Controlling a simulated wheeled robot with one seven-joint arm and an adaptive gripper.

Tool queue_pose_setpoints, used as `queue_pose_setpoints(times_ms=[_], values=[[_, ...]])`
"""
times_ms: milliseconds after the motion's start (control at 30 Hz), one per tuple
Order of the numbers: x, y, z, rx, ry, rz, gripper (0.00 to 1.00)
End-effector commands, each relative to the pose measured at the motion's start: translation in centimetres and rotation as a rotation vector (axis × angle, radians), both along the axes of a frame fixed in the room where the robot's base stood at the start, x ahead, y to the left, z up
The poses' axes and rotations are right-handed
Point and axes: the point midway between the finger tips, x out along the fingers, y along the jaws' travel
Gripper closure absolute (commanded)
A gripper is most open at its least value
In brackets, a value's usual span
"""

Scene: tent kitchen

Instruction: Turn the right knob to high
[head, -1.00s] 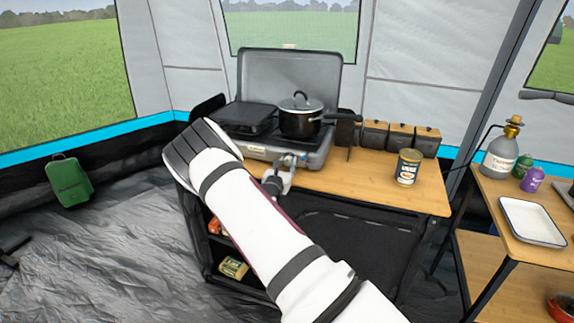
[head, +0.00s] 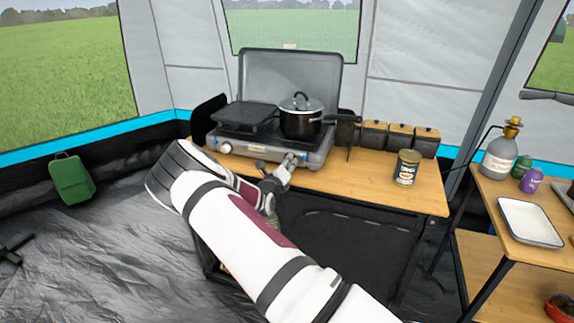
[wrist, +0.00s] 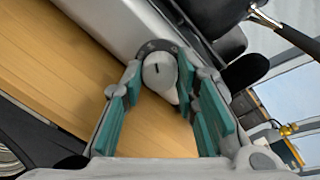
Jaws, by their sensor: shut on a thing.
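The grey camp stove (head: 270,150) stands on the wooden table with its lid raised. Its right knob (wrist: 160,74) is a pale round knob with a short dark mark, on the front panel in the wrist view. My gripper (head: 292,160) is at the right end of the stove front. In the wrist view, my gripper's teal-padded fingers (wrist: 166,92) are on either side of the knob, shut on it. In the head view the gripper covers most of the knob. The left knob (head: 225,147) is by the stove's left front corner.
A black lidded pot (head: 300,122) sits on the right burner, its handle pointing right. A griddle (head: 246,117) is on the left. A can (head: 406,167) and several dark canisters (head: 400,137) stand right of the stove. The table front is mostly clear.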

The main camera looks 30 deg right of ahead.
Motion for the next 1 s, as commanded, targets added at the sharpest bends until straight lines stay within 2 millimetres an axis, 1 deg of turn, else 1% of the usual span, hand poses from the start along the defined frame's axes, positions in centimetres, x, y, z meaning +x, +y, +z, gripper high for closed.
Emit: queue_pose_setpoints(times_ms=[200,400,967,1000], values=[[0.03,0.04,-0.06,-0.08,0.103,0.0,1.0],[0.05,0.09,-0.08,-0.125,0.161,0.001,1.0],[0.06,0.11,-0.08,-0.144,0.186,0.001,1.0],[0.06,0.11,-0.08,-0.144,0.186,0.001,0.7]])
